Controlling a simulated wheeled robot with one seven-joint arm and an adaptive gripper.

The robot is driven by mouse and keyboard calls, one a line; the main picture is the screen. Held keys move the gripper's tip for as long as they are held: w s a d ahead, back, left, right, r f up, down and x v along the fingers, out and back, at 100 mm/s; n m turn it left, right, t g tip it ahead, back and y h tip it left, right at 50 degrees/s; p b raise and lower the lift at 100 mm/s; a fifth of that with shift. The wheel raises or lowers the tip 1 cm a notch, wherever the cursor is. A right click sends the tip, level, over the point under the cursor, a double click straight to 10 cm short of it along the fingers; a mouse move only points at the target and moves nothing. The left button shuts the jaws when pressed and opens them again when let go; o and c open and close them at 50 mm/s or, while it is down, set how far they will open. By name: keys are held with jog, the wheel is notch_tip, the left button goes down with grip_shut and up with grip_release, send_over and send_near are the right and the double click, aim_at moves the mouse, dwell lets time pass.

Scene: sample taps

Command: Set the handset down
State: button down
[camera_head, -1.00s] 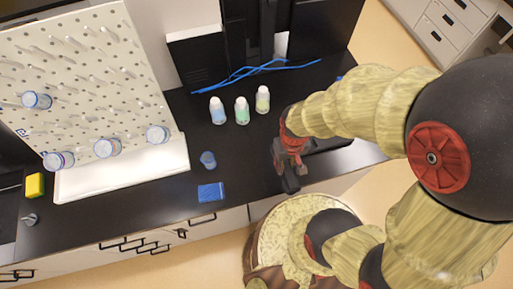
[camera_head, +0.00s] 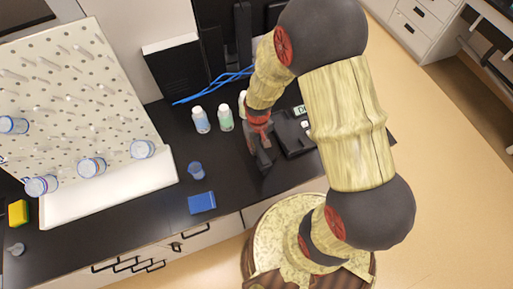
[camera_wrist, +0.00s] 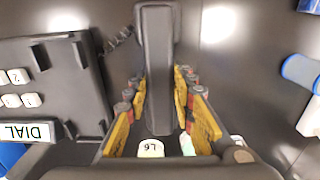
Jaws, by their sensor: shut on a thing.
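My gripper (camera_wrist: 163,105) is shut on the dark handset (camera_wrist: 157,60), a long bar between its yellow-padded fingers. In the head view the handset (camera_head: 264,159) hangs below my gripper (camera_head: 260,143), left of the black phone base (camera_head: 293,137). I cannot tell whether it touches the counter. The wrist view shows the phone base (camera_wrist: 45,85) at the left, with white keys and a display reading DIAL. A coiled cord (camera_wrist: 120,40) runs between handset and base.
On the black counter (camera_head: 240,185) stand a blue bottle (camera_head: 200,121), a green bottle (camera_head: 225,119) and a third partly behind my arm. A blue cup (camera_head: 196,170) and a blue block (camera_head: 201,203) are at the front. A pegboard (camera_head: 65,90) with a white tray (camera_head: 110,195) fills the left.

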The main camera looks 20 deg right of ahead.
aim_at(257, 148)
jog(key=shift+w+f, duration=0.5)
jog(key=shift+f, duration=0.1)
jog(key=shift+w+f, duration=0.1)
jog(key=shift+f, duration=1.45)
jog(key=shift+f, duration=0.15)
jog(key=c, duration=1.6)
grip_release()
jog(key=shift+o, duration=0.5)
